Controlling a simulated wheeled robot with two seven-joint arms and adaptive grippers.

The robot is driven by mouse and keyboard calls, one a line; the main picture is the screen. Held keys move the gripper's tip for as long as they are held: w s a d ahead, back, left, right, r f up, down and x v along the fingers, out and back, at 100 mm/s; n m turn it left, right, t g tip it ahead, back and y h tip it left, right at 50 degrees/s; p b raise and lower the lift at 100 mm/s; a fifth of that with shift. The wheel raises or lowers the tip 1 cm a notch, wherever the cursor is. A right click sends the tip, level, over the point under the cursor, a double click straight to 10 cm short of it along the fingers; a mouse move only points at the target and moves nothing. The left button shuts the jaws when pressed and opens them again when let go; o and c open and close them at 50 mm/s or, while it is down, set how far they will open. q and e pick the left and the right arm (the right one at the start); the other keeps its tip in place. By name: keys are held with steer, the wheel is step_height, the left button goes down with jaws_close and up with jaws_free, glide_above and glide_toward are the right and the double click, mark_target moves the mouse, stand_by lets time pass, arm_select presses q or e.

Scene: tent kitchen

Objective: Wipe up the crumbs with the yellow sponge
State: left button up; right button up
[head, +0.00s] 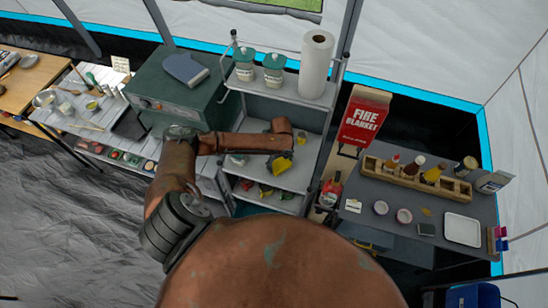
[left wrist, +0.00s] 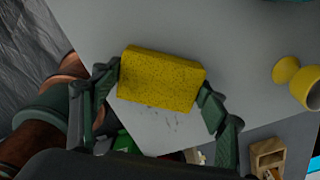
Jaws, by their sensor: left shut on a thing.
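The yellow sponge (left wrist: 160,80) is held between the two fingers of my left gripper (left wrist: 158,84) in the left wrist view. The fingers press on its two short ends. It is over a pale grey shelf surface (left wrist: 225,35); I cannot tell if it touches it. Dark crumbs (left wrist: 172,117) lie on that surface just beside the sponge's lower edge. In the head view, a yellow patch that looks like the sponge (head: 283,163) shows below the end of my left arm at the shelf rack, and the arm hides most of the gripper. My right gripper is not in view.
A yellow cup (left wrist: 307,88) and a small yellow round thing (left wrist: 286,70) stand right of the sponge. The wire shelf rack (head: 262,101) holds a paper roll (head: 316,64) and jars on top. A green oven-like box (head: 180,88) stands left of it.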

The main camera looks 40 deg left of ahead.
arm_select(q)
steer(key=shift+s+a, duration=0.3)
steer(key=shift+a, duration=0.5)
step_height(320, 180, up, 3)
steer(key=shift+a+f+p, duration=0.15)
steer(key=shift+f+p, duration=0.05)
steer(key=shift+p, duration=0.85)
steer(key=shift+r+p, duration=0.6)
steer(key=shift+p, duration=0.1)
step_height(320, 180, up, 2)
steer(key=shift+r+p, duration=0.1)
steer(key=shift+p, duration=0.65)
steer(key=shift+r, duration=1)
